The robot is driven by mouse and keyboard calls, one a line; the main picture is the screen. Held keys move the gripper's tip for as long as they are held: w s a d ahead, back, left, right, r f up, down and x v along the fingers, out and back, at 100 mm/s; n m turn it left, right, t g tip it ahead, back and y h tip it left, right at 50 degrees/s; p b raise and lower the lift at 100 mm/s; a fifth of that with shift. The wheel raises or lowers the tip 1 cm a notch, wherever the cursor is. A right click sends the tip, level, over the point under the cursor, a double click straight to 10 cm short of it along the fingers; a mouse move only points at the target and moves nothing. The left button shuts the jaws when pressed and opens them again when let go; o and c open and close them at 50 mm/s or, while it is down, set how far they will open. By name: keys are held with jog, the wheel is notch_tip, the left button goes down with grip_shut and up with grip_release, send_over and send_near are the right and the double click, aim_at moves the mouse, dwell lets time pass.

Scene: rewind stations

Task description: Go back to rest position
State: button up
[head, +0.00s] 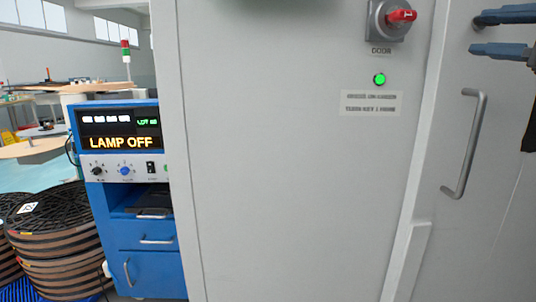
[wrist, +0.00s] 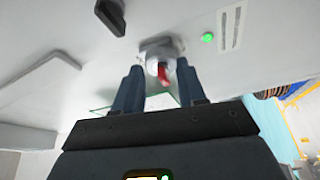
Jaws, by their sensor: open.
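My gripper (head: 503,33) shows at the upper right edge of the head view. Its two blue-grey fingers are apart with nothing between them. In the wrist view my gripper (wrist: 161,88) points at the cabinet face, and a red rotary switch (wrist: 163,72) shows beyond the gap between the fingers. In the head view the red switch (head: 402,16) sits on a grey plate above the word DOOR, to the left of my gripper and apart from it. A lit green lamp (head: 380,79) is below the switch.
A grey cabinet (head: 280,170) fills the middle, with a door handle (head: 466,145) at the right. A blue console (head: 130,235) reading LAMP OFF stands at left. Striped reels (head: 60,250) are stacked at the lower left. A red-green signal light (head: 126,52) stands behind.

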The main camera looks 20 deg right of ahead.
jog(key=s+a+f+m+h+p, duration=0.15)
jog(key=a+f+m, duration=0.35)
jog(key=f, duration=0.5)
jog(key=a+f+m+h+p, duration=0.1)
jog(key=a+f+m+h, duration=0.15)
jog(key=f+m, duration=0.55)
jog(key=s+a+f+m+h+p, duration=0.15)
jog(key=a+f+m, duration=0.3)
jog(key=f, duration=0.75)
jog(key=s+a+f+m+g+p, duration=0.1)
jog(key=s+a+f, duration=0.3)
jog(key=s, duration=0.3)
jog(key=s+a+f+g+p, duration=0.1)
jog(key=s+a+f+g, duration=0.1)
jog(key=s+a+f, duration=0.3)
jog(key=s+a+r+n+y+p, duration=0.1)
jog(key=s+a+y, duration=0.1)
jog(key=s, duration=1.5)
jog(key=shift+r+g+y+p, duration=0.4)
jog(key=shift+y, duration=0.25)
